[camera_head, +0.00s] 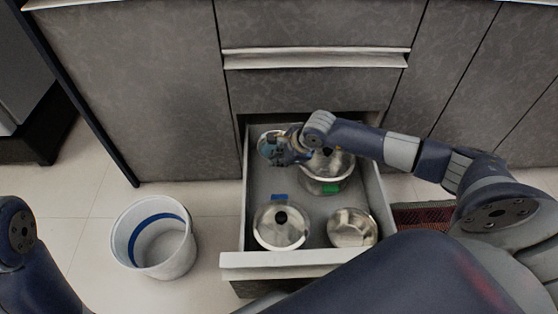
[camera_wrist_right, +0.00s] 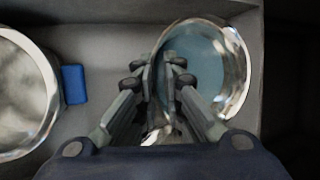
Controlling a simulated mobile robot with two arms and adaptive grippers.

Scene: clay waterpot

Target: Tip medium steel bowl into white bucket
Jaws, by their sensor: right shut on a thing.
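A steel bowl (camera_head: 268,145) with a bluish inside is at the back left of the open drawer, partly hidden by my right gripper (camera_head: 285,150). In the right wrist view the bowl (camera_wrist_right: 232,60) lies right of centre, with its left rim between the fingers of my right gripper (camera_wrist_right: 162,80). That gripper is shut on the rim. I cannot tell whether the bowl is lifted off the drawer floor. The white bucket (camera_head: 178,262), with a blue band inside, stands on the floor left of the drawer and looks empty. My left gripper is out of view.
The open drawer (camera_head: 236,260) also holds a lidded pot with blue handles (camera_head: 281,235), another steel bowl (camera_head: 352,229) at the front right and a green-handled pot (camera_head: 325,185) behind. Cabinet fronts (camera_head: 150,100) stand behind. Tiled floor is clear around the bucket.

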